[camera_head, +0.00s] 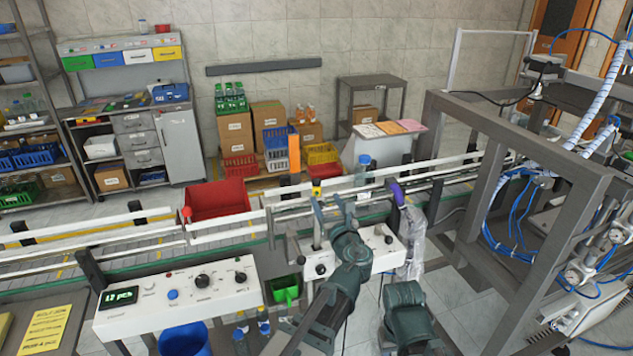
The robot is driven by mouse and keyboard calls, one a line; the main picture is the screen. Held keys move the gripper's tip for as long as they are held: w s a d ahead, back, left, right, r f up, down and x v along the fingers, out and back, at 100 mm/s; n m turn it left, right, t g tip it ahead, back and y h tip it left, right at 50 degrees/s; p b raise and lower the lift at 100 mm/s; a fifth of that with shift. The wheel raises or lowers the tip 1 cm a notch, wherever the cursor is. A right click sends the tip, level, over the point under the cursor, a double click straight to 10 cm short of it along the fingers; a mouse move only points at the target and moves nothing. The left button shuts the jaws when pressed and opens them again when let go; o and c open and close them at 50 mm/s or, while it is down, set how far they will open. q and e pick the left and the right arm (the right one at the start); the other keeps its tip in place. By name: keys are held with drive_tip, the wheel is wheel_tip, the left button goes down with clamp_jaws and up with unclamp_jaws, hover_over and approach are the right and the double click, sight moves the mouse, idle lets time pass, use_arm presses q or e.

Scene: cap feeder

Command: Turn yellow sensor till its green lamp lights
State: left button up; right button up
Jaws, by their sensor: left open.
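The small yellow sensor (316,183) sits at the conveyor rail, near the middle of the view. No lit green lamp can be made out on it at this size. My left gripper (333,217) is open, with its dark fingers pointing up and away toward the rail. The left finger stands just in front of and below the sensor, and the gap between the fingers looks empty. I cannot tell whether the finger touches the sensor. My right gripper is not in view.
A white control panel (178,296) with knobs and a green display stands at front left. A second white panel (380,248) lies behind my wrist. A red bin (218,199) sits by the rail, left of the sensor. A blue-capped bottle (362,172) stands right of it. A grey frame (510,150) fills the right.

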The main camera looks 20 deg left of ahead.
sight(318, 184)
use_arm(q)
drive_tip(key=x, duration=1)
drive_tip(key=shift+w+a, duration=0.15)
drive_tip(key=shift+w, duration=0.15)
clamp_jaws()
